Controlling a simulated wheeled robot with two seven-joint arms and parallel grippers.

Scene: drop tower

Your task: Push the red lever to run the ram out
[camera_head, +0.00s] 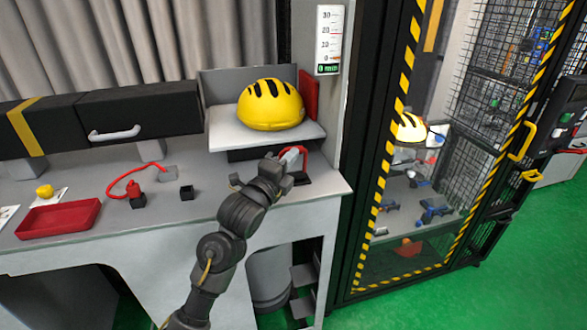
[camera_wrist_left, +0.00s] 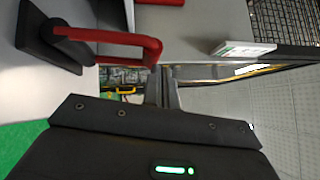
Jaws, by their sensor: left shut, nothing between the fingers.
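The red lever (camera_head: 304,151) stands on a black base (camera_head: 299,179) at the right end of the grey bench. In the left wrist view the red lever (camera_wrist_left: 110,37) is a bent bar joined to its black base (camera_wrist_left: 38,38). My left gripper (camera_head: 297,155) is shut and empty, right by the lever. In the wrist view its fingertips (camera_wrist_left: 162,72) lie close to the lever's bent end; I cannot tell whether they touch. A yellow helmet (camera_head: 269,104) sits on a white plate (camera_head: 232,137), with a red upright plate (camera_head: 309,95) on its right.
A caged tower (camera_head: 372,150) with striped posts stands to the right, with another yellow helmet (camera_head: 409,127) visible behind its panel. A gauge (camera_head: 328,40) hangs above the bench. A red tray (camera_head: 60,218), small blocks and a black drawer (camera_head: 140,110) are to the left.

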